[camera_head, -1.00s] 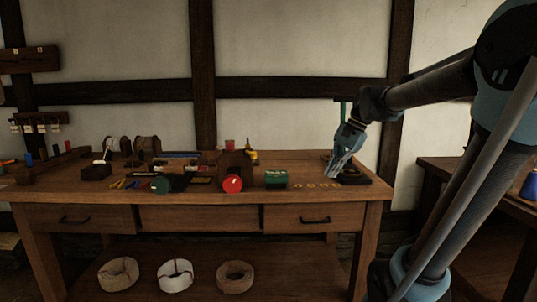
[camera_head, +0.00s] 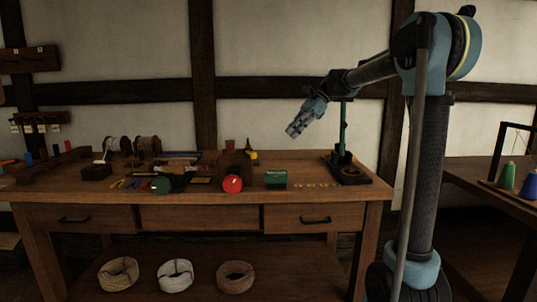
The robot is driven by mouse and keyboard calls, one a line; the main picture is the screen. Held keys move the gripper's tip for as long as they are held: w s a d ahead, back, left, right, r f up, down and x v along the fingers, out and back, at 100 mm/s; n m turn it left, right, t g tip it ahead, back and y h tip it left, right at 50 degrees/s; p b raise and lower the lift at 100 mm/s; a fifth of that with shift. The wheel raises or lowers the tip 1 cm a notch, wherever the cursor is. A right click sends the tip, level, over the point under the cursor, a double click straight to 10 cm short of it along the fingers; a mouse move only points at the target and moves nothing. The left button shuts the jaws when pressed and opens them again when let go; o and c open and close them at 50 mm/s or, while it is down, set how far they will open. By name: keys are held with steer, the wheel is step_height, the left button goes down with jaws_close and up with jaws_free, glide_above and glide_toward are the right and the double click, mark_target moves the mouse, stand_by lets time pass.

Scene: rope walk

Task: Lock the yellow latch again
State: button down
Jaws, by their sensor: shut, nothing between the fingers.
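I cannot make out for certain which thing is the yellow latch. A small yellow piece (camera_head: 253,155) stands at the back of the workbench (camera_head: 290,214), beside a dark block (camera_head: 236,160). Other small yellow pieces (camera_head: 118,184) lie flat at the left, and a row of small yellow pieces (camera_head: 314,188) lies at the right. My gripper (camera_head: 292,132) is shut and empty. It hangs in the air above the right half of the bench, tilted down to the left, apart from everything.
A dark stand with a green post (camera_head: 343,128) rises at the bench's right end, close to my arm. A red round piece (camera_head: 232,184), a green round piece (camera_head: 161,185) and a green box (camera_head: 276,178) sit along the front. Spools (camera_head: 148,147) stand at back left.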

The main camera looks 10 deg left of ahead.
mark_target(250, 153)
steer(key=x, duration=0.9)
steer(key=shift+s+a+f, duration=0.1)
steer(key=shift+f, duration=0.05)
steer(key=a, duration=0.1)
steer(key=s, duration=0.1)
steer(key=a, duration=0.1)
steer(key=shift+s+a+f, duration=0.25)
steer(key=shift+s+a, duration=0.4)
steer(key=shift+a, duration=0.2)
steer(key=shift+s+d, duration=0.1)
steer(key=shift+s, duration=0.05)
steer(key=shift+s+a+m+t, duration=0.2)
steer(key=shift+m+t, duration=0.1)
steer(key=shift+m, duration=0.1)
